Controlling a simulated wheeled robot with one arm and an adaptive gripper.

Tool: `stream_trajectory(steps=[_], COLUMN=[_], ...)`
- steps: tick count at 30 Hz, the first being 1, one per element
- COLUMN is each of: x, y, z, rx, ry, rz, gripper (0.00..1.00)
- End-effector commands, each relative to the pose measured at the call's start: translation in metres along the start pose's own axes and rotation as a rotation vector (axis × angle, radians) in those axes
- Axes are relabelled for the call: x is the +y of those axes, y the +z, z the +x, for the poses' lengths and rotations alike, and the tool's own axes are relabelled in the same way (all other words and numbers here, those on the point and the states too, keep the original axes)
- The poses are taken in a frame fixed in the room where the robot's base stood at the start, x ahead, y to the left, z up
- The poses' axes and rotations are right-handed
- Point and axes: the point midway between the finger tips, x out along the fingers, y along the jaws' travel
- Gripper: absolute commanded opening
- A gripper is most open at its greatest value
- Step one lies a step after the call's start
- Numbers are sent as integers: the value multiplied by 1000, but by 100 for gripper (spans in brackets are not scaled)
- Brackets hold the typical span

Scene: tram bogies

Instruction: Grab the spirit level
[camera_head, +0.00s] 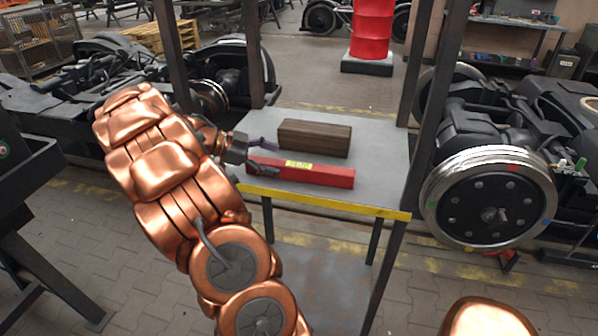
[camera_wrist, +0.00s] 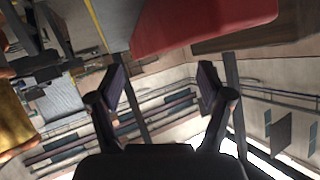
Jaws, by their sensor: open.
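The spirit level is a long red bar (camera_head: 318,174) with a yellow label, lying on the grey shelf (camera_head: 380,150) near its yellow front edge. My gripper (camera_head: 268,156) is at the left end of the bar, with its fingers near that end. In the wrist view the gripper (camera_wrist: 158,85) is open, with nothing between its two fingers. The red bar (camera_wrist: 205,22) fills the top of the wrist view, beyond the fingertips. I cannot tell whether a finger touches it.
A brown wooden block (camera_head: 314,138) lies right behind the red bar on the shelf. Dark upright posts (camera_head: 421,110) frame the shelf. A wheel (camera_head: 490,197) of a bogie stands to the right. A red drum (camera_head: 371,28) stands behind.

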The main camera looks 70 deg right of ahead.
Motion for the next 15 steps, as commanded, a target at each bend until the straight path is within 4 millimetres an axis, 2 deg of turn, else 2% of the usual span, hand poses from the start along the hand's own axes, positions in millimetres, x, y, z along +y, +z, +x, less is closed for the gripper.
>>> stream_trajectory(steps=[7,15], x=[2,5], y=[-6,-9], z=[20,52], rx=[-1,0], ry=[3,3], rz=[-2,-3], gripper=[78,78])
